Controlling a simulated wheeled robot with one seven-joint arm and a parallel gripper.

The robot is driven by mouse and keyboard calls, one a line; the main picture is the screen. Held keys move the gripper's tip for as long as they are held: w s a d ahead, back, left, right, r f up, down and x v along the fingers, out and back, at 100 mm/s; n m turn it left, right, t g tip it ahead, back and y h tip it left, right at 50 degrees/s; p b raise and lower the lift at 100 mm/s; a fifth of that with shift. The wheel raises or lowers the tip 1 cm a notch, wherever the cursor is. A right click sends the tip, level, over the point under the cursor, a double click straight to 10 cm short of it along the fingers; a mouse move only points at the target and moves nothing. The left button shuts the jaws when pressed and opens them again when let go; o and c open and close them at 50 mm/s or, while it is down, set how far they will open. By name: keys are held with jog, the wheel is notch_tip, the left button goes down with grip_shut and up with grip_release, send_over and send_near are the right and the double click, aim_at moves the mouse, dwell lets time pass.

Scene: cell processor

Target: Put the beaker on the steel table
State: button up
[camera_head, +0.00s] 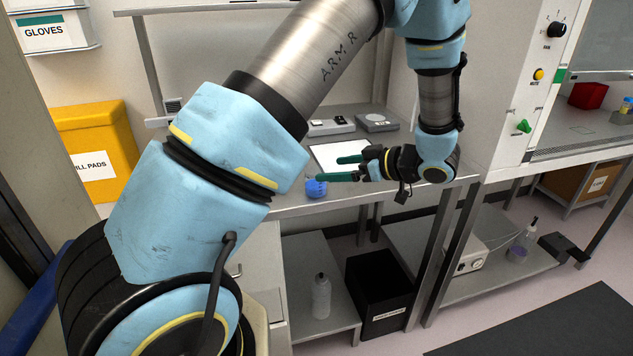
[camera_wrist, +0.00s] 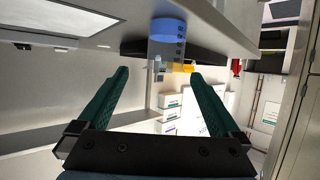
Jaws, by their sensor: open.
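The beaker (camera_wrist: 166,48) is clear with dark markings and a blue part in the wrist view, ahead of my fingers. In the head view its blue part (camera_head: 316,188) shows near the front edge of a pale bench top (camera_head: 283,207). My gripper (camera_head: 338,168) is open, with green fingers pointing left, close to the beaker in the picture. In the wrist view my gripper (camera_wrist: 160,76) has nothing between its fingertips, and the beaker appears beyond them. I cannot tell which surface is the steel table.
A white sheet (camera_head: 335,153) and a small grey device (camera_head: 377,122) lie on the bench. A yellow bin (camera_head: 98,135) stands left. A fume hood (camera_head: 590,120) is at right.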

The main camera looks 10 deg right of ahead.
aim_at(307, 173)
jog(key=x, duration=0.3)
jog(key=shift+a+p, duration=0.1)
jog(key=shift+p, duration=0.2)
jog(key=p+x, duration=0.1)
jog(key=x, duration=0.2)
jog(key=p+x, duration=0.1)
jog(key=x, duration=0.1)
jog(key=shift+s+a+f+p, duration=0.1)
jog(key=shift+a+f+p, duration=0.2)
jog(key=shift+a+f, duration=0.1)
jog(key=shift+c, duration=0.2)
jog(key=c, duration=1.5)
jog(key=shift+r, duration=0.15)
